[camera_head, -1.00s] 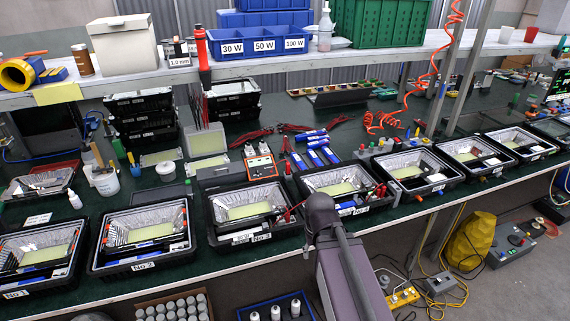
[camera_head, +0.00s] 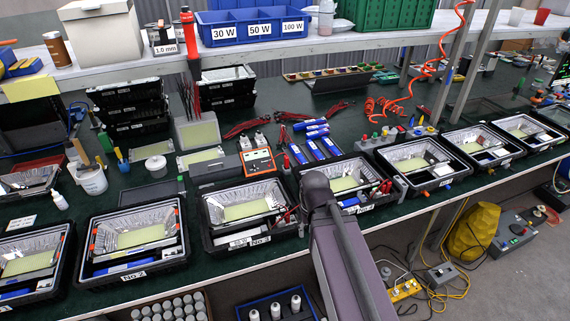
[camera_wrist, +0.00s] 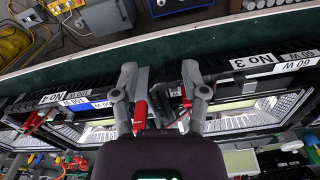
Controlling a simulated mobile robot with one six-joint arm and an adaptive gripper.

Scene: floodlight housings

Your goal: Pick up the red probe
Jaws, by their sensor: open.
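My gripper (camera_wrist: 158,82) is open, its two grey fingers spread above the bench edge between the housings labelled No 3 (camera_wrist: 250,62) and No 4 (camera_wrist: 52,98). In the wrist view a slim red piece (camera_wrist: 185,104) shows beside the right finger and another red piece (camera_wrist: 140,114) beside the left finger. The fingers partly hide both, and I cannot tell which is the red probe. In the head view a small red-and-black piece (camera_head: 287,162) stands right of the orange meter (camera_head: 258,161). My purple arm hides the gripper there.
Open floodlight housings line the front edge, including No 2 (camera_head: 135,240). Blue-and-white cylinders (camera_head: 322,147) lie behind No 4. A shelf with blue bins (camera_head: 255,32) runs above. Below the bench are a tray of white cylinders (camera_head: 275,310) and a yellow bag (camera_head: 473,232).

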